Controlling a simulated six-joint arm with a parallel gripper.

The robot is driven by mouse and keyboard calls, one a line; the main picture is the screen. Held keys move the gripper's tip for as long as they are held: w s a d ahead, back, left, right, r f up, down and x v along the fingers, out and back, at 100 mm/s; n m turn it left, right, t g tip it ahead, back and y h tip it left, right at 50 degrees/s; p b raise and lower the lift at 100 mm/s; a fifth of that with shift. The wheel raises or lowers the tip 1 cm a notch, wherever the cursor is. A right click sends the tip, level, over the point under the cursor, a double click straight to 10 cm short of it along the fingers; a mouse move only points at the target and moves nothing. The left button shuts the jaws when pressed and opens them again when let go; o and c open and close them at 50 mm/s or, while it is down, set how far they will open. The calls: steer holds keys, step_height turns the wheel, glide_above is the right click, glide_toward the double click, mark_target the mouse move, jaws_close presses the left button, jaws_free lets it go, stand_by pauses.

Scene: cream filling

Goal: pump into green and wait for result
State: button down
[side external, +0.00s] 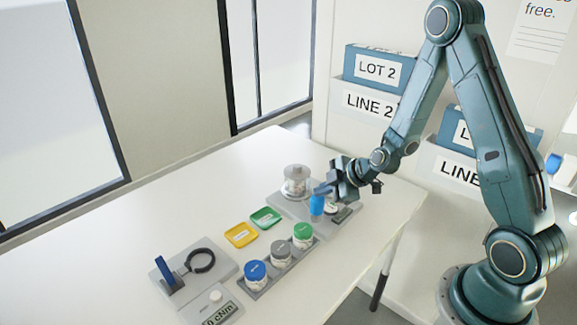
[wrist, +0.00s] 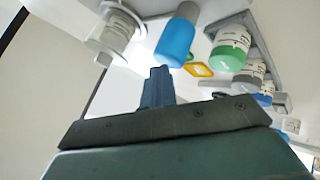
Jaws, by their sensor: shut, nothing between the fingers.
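The green-lidded jar (side external: 302,232) stands at the far end of a grey rack, and it also shows in the wrist view (wrist: 231,58). The blue cylindrical part (side external: 317,206) at the filling station, likely the pump, appears large in the wrist view (wrist: 175,42). My gripper (side external: 325,188) is at the top of this blue part. In the wrist view its fingers (wrist: 157,86) are together and empty, close to the blue part; I cannot tell whether they touch it. The green tray (side external: 265,218) lies on the table beside the rack.
A clear container (side external: 296,181) stands on the station's grey base. Grey-lidded (side external: 280,255) and blue-lidded (side external: 255,274) jars share the rack. A yellow tray (side external: 241,235) lies beside it. A fixture with a black ring (side external: 201,260) and a cNm display (side external: 219,314) is at the left.

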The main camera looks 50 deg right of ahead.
steer(key=shift+r, duration=1.25)
steer(key=shift+r, duration=0.15)
steer(key=shift+r, duration=2.9)
stand_by(0.5)
step_height(320, 180, up, 3)
steer(key=shift+f, duration=0.1)
steer(key=shift+f, duration=0.15)
glide_above(322, 199)
steer(key=shift+f, duration=4.3)
